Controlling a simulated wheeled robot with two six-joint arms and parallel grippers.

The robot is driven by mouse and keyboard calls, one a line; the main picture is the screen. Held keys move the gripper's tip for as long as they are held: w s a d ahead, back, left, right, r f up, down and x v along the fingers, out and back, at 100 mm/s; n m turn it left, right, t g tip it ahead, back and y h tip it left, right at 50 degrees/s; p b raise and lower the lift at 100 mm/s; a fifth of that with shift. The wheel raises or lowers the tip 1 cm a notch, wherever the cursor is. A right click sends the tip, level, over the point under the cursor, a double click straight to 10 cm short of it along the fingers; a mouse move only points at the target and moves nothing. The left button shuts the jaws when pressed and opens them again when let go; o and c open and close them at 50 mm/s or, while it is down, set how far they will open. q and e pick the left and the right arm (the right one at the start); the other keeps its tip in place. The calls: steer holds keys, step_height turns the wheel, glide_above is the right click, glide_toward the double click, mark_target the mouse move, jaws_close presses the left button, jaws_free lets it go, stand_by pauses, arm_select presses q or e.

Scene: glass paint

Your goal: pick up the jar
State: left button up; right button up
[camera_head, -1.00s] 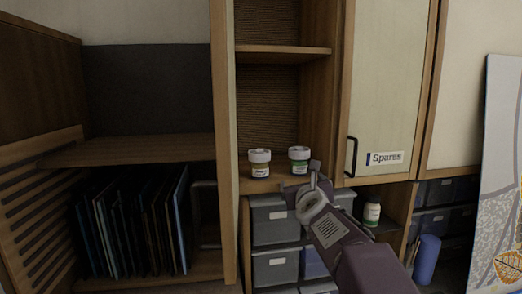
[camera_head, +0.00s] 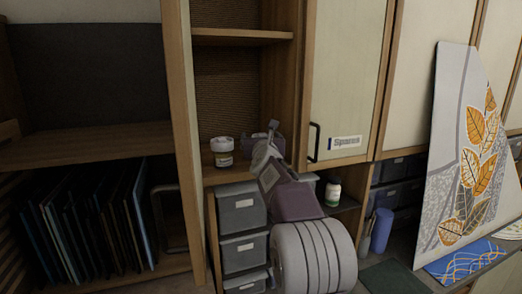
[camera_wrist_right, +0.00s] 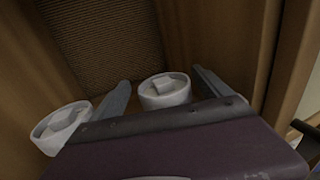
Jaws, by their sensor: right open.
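A jar with a white lid (camera_head: 222,150) and a yellowish label stands upright on the open shelf in the head view. In the right wrist view this jar (camera_wrist_right: 60,128) is outside my fingers, to the left. A second white-lidded jar (camera_wrist_right: 165,92) shows between my two fingers in the right wrist view. My right gripper (camera_head: 272,138) is open at the shelf and hides this second jar in the head view. I cannot tell whether either finger touches it. My left gripper is not in view.
The shelf's wooden side walls stand close around my right gripper, with an upper shelf board (camera_head: 240,36) above. Grey drawers (camera_head: 242,210) sit below. A closed Spares cabinet (camera_head: 345,80) is to the right. A white-capped bottle (camera_head: 333,192) stands on a lower shelf.

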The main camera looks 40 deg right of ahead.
steer(key=shift+w+d, duration=0.2)
steer(key=shift+d, duration=0.05)
steer(key=shift+s+d, duration=0.1)
steer(key=shift+s, duration=0.25)
steer(key=shift+c, duration=1)
steer(key=shift+s+r, duration=0.1)
steer(key=shift+s, duration=0.05)
steer(key=c, duration=0.5)
steer(key=shift+a, duration=0.2)
steer(key=c, duration=0.5)
jaws_close()
